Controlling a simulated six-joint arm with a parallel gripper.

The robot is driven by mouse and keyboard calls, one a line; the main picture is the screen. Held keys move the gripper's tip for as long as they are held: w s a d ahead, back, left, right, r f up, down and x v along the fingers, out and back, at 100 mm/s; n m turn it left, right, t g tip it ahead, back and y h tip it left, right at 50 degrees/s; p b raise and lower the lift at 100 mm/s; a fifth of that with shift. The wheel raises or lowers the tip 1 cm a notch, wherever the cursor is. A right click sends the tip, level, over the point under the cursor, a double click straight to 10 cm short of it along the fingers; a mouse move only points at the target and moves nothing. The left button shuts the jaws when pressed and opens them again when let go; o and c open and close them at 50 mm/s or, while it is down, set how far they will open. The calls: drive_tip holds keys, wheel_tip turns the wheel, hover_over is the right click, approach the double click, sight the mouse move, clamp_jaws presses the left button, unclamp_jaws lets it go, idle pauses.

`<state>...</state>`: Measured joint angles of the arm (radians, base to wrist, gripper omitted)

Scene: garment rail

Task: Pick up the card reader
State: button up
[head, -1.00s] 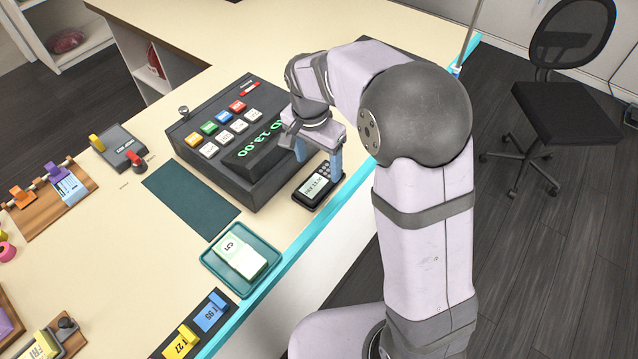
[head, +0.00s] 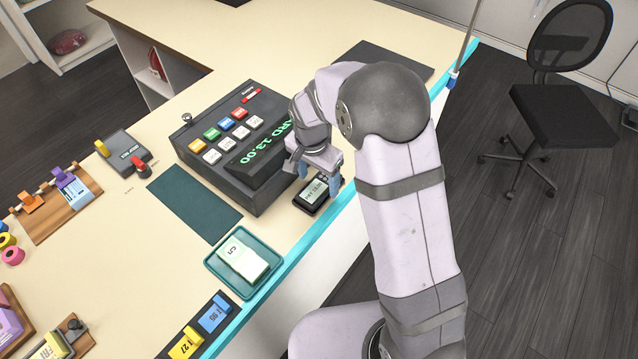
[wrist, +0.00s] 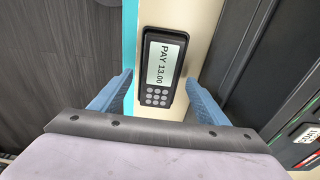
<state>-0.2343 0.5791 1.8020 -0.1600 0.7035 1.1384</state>
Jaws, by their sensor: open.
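The card reader (head: 311,193) is a small black device with a lit screen, lying on the counter near its teal front edge, beside the cash register. In the wrist view the card reader (wrist: 161,68) shows "PAY 13.00" and a keypad, ahead of and between the two blue fingers. My gripper (head: 318,182) is above the reader with its fingers open. In the wrist view my gripper (wrist: 158,98) is empty, with a gap between each finger and the reader. In the head view the gripper hides part of the reader.
The dark cash register (head: 236,160) stands close beside the reader. A teal tray (head: 222,277) with a banknote stack lies nearer along the edge. A dark green mat (head: 193,203) lies left of the tray. The floor (wrist: 55,60) drops away past the counter edge.

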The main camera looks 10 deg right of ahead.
drive_tip(key=shift+f, duration=0.75)
drive_tip(key=c, duration=1.3)
drive_tip(key=shift+w+r, duration=0.1)
drive_tip(key=shift+r, duration=0.45)
wheel_tip(320, 180, up, 9)
drive_tip(key=b, duration=0.3)
wheel_tip(320, 180, up, 5)
drive_tip(key=p, duration=0.4)
hover_over(319, 186)
